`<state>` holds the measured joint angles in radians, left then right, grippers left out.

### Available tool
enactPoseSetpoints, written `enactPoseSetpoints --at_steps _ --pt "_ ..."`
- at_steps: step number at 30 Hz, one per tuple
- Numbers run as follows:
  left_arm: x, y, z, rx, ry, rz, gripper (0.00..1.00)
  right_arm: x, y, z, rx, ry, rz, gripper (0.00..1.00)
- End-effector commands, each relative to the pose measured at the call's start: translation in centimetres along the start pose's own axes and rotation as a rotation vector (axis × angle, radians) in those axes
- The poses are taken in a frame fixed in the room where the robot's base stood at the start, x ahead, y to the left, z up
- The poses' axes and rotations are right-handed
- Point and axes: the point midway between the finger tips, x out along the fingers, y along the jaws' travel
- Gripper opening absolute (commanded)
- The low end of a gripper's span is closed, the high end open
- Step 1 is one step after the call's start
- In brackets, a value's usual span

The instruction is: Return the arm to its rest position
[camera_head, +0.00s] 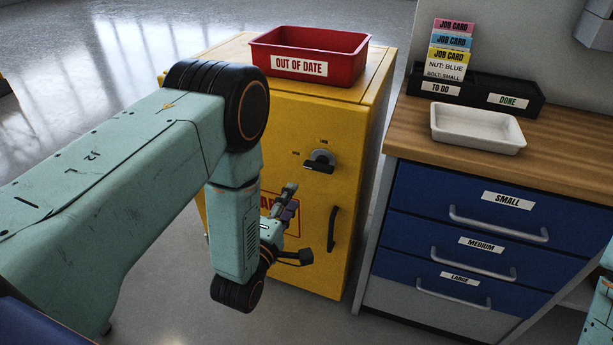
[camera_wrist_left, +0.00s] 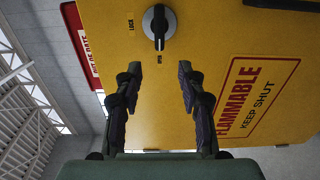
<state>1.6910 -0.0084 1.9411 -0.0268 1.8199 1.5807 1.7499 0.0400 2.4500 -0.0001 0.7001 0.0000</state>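My left arm reaches in from the left in the head view, in front of the yellow cabinet (camera_head: 340,205). Its gripper (camera_head: 297,223) is in front of the door, below the knob (camera_head: 320,160) and left of the black handle (camera_head: 332,229). In the left wrist view the two fingers (camera_wrist_left: 159,76) stand apart with nothing between them. The yellow door (camera_wrist_left: 205,40) lies beyond them, with the black knob (camera_wrist_left: 158,24) above the gap between the tips. The cabinet door looks shut. My right gripper is not in view.
A red "OUT OF DATE" bin (camera_head: 310,43) sits on the cabinet. To the right, a wooden bench (camera_head: 420,137) with blue drawers (camera_head: 480,230) carries a white tray (camera_head: 477,128) and a black card holder (camera_head: 490,84) with job cards. Open floor lies left and behind.

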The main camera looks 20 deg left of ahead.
Motion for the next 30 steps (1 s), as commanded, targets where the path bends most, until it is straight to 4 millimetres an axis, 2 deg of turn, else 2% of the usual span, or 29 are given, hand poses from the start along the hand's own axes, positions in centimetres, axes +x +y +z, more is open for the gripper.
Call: enactPoseSetpoints --at_steps 5,8,11,14,17,20,22,26,27,30 --pt "0.0 0.0 0.0 0.027 0.0 -0.001 0.4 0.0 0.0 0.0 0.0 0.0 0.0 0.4" --pt "0.0 -1.0 0.0 0.135 -0.002 -0.047 0.4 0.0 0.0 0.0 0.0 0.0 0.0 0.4" --pt "-1.0 -3.8 -0.1 0.323 -0.025 -0.178 0.4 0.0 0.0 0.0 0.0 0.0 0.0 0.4" --pt "-3.4 -7.3 -0.2 0.531 -0.087 -0.355 0.4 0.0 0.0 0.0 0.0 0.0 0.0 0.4" --pt "-7.0 -10.6 -0.4 0.728 -0.192 -0.541 0.4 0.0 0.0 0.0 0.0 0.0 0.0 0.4" --pt "-11.6 -13.5 -0.5 0.908 -0.345 -0.723 0.4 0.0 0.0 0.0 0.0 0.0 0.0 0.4" --pt "-15.5 -15.0 -0.6 1.018 -0.482 -0.845 0.4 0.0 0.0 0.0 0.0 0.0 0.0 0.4" --pt "-23.7 -16.5 -0.6 1.164 -0.788 -1.043 0.4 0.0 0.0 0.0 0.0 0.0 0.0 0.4" --pt "-26.0 -16.6 -0.5 1.186 -0.875 -1.087 0.4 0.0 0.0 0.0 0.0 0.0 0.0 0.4" --pt "-30.8 -16.1 -0.4 1.207 -1.054 -1.17 0.4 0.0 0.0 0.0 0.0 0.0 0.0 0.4"
